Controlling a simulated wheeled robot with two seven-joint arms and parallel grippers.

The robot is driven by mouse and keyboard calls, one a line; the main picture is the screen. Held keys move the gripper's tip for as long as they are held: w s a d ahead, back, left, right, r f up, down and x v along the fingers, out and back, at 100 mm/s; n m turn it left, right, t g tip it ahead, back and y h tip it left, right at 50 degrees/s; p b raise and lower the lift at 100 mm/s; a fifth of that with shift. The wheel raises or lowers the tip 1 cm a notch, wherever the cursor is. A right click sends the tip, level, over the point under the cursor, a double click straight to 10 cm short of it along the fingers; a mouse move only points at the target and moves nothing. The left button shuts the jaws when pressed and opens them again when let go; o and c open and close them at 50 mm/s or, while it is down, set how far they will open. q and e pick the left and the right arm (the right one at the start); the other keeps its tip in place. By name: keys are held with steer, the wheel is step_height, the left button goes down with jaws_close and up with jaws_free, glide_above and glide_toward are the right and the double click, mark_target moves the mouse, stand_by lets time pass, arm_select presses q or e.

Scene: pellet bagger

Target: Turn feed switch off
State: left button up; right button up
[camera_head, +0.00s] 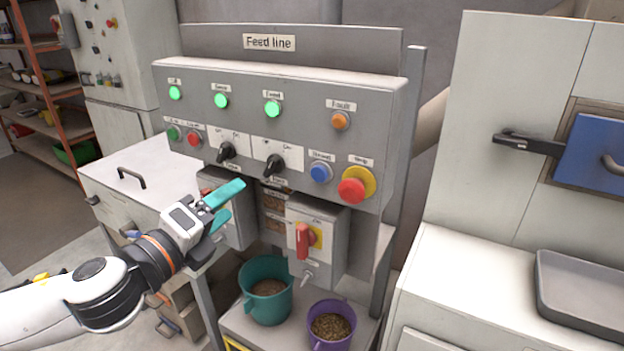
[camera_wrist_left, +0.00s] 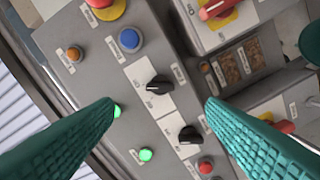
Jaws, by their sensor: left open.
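The grey feed line panel (camera_head: 240,175) carries two black rotary switches on white plates. The right switch (camera_head: 275,164) sits below the lit green Feed lamp (camera_head: 273,109); the left switch (camera_head: 226,152) is beside it. Their small labels are too blurred to read surely, as are their settings. My left gripper (camera_head: 234,200), with teal fingers, is open and empty, below and in front of the switches. In the left wrist view, the right switch (camera_wrist_left: 159,85) lies between the spread fingers (camera_wrist_left: 161,105), the left switch (camera_wrist_left: 189,134) close to the right finger; no contact is visible. My right gripper is out of view.
A blue button (camera_head: 320,173) and a red emergency stop (camera_head: 352,190) are right of the switches. Below hangs a box with a red handle (camera_head: 305,240). A teal bucket (camera_head: 266,310) and a purple bucket (camera_head: 331,341) stand underneath. A white cabinet (camera_head: 470,270) is at right.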

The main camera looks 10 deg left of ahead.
mark_target(270, 171)
arm_select(q)
steer(key=p+x, duration=0.3)
steer(key=x, duration=0.8)
steer(key=shift+a, duration=0.1)
steer(key=shift+w, duration=0.45)
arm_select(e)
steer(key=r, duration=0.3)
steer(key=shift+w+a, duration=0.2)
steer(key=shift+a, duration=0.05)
